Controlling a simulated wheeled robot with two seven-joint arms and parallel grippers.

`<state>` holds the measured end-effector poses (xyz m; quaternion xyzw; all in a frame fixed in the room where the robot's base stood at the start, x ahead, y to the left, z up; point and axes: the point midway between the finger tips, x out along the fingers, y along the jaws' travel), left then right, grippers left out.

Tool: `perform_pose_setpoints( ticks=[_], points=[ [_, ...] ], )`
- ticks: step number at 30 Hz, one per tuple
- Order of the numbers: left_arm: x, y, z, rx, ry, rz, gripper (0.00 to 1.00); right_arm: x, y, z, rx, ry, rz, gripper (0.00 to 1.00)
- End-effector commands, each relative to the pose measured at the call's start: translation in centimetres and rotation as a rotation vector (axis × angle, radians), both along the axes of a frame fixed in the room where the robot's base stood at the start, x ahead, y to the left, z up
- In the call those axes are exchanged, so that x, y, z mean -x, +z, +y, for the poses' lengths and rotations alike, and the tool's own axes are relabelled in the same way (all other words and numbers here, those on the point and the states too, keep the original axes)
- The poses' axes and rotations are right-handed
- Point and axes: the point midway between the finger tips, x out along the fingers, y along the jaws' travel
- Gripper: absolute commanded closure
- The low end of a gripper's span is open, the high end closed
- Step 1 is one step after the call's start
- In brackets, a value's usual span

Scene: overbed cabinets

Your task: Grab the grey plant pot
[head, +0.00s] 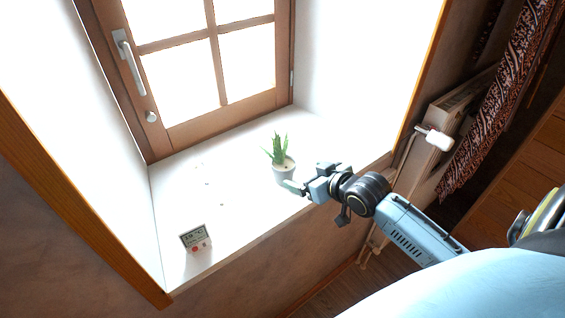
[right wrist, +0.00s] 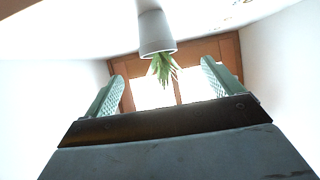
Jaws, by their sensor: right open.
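The grey plant pot (head: 285,174) stands upright on the white window sill, with a green spiky plant (head: 277,150) in it. My right gripper (head: 297,186) is at the pot's lower right side in the head view, close to it; I cannot tell whether they touch. In the right wrist view the image is upside down, and the pot (right wrist: 156,33) appears ahead of and between the two open fingers (right wrist: 160,84), with its plant (right wrist: 164,69) pointing down the picture. Nothing is held. My left gripper is not in view.
A wooden-framed window (head: 215,65) is behind the pot. The sill's middle is mostly clear.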

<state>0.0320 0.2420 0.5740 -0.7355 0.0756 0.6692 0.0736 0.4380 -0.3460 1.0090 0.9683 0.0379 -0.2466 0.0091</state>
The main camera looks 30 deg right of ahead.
Motion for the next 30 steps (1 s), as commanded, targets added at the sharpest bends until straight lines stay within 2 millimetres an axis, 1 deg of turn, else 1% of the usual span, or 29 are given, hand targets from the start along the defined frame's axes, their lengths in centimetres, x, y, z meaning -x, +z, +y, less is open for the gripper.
perform_pose_setpoints(
  ticks=[6,9,12,20,27,30],
  points=[
    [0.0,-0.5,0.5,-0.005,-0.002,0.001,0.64,-3.6,-1.9,0.2,-0.002,-0.002,-0.003,0.09],
    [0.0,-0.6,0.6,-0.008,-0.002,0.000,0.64,-5.0,-2.7,0.3,-0.001,-0.001,-0.002,0.09],
    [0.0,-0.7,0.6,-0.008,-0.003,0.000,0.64,-6.0,-3.3,0.4,0.000,0.000,-0.001,0.09],
    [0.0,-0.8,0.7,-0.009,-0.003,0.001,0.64,-7.3,-3.9,0.4,0.000,0.000,-0.001,0.09],
    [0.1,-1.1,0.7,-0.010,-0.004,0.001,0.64,-10.1,-5.3,0.2,0.000,0.000,0.001,0.09],
    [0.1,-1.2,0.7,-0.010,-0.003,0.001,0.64,-10.9,-5.8,0.3,-0.001,0.000,0.000,0.09]
  ],
)
